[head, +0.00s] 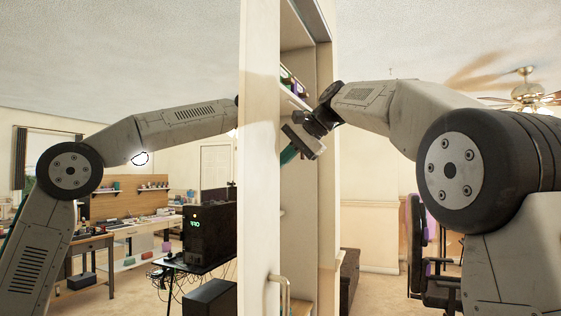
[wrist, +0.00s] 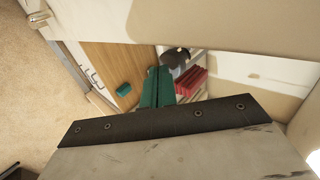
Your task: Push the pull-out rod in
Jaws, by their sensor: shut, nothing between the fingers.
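My gripper (head: 288,156) is raised in front of the tall cream cabinet (head: 259,190), at its open front in the head view. In the wrist view its two teal fingers (wrist: 157,86) are together, with nothing between them, and point into the cabinet. I cannot clearly make out the pull-out rod in either view. A metal strip with thin hooks (wrist: 92,76) runs beside a wooden panel (wrist: 112,62) left of the fingers, but I cannot tell whether it belongs to the rod.
Red items (wrist: 190,82) lie just right of my fingers, and a small teal object (wrist: 123,89) lies to their left. The cabinet door has a handle (head: 279,288) low down. A black computer tower (head: 208,232) stands left of the cabinet; an office chair (head: 425,245) stands right.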

